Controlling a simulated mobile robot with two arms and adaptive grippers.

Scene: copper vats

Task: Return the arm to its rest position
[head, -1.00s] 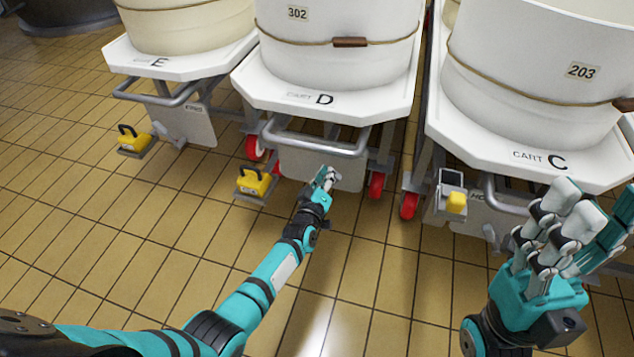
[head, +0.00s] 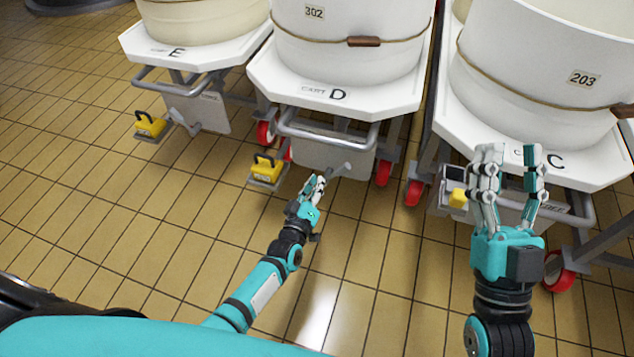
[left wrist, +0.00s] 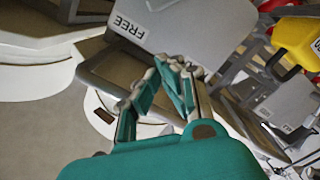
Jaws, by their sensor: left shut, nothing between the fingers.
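My left gripper (head: 314,188) is shut and empty in the head view, in front of and below the bar handle of cart D. In the left wrist view the closed fingers (left wrist: 174,70) point towards a grey plate (left wrist: 180,25) marked FREE. My right gripper (head: 513,160) is raised at the right with its fingers up and apart, nothing between them. It covers part of cart C.
Carts E (head: 172,57), D (head: 385,103) and C (head: 600,180) carry white vats in a row. Yellow pedals (head: 265,168) stick out low at the front. Red wheels (head: 383,173) show beneath. The tiled floor (head: 120,240) in front is open.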

